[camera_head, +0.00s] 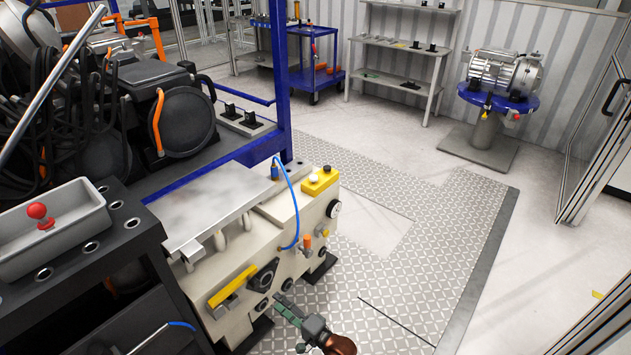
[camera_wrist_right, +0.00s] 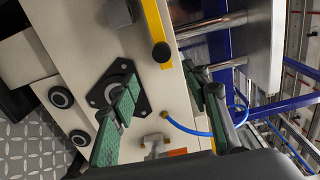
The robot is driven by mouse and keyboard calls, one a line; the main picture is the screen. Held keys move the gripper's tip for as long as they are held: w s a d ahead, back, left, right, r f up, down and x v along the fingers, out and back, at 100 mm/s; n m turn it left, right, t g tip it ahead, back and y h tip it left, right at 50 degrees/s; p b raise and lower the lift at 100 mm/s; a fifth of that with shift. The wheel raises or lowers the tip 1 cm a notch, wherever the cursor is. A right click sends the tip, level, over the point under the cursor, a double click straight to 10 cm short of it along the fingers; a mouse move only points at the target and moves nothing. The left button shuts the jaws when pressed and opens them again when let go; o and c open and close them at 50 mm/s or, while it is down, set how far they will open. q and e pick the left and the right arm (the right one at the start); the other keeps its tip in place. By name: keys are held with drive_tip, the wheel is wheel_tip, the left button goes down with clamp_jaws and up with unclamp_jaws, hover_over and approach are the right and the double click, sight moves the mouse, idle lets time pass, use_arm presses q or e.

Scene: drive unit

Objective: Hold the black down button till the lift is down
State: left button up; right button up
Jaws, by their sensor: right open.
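The lift is a cream machine body (camera_head: 275,235) with a flat metal plate (camera_head: 215,205) on top, raised slightly on short metal posts. A yellow button box (camera_head: 320,181) sits on its right end, with a pale button (camera_head: 313,180) and a darker one (camera_head: 326,169), which looks black. My right gripper (camera_head: 281,301) is low at the lift's front face, left of and below the box. In the right wrist view my right gripper (camera_wrist_right: 166,98) has its green-padded fingers apart and nothing between them. The button box does not show there. My left gripper is out of view.
A yellow bar (camera_head: 232,287) and a black flange (camera_head: 263,273) stand out from the lift's front. A blue hose (camera_head: 296,215) loops beside the box. A black cart with a grey tray (camera_head: 55,245) is at left. Patterned floor (camera_head: 430,260) is clear at right.

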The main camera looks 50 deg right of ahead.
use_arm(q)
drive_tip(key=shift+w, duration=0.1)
use_arm(e)
drive_tip(key=shift+c, duration=0.2)
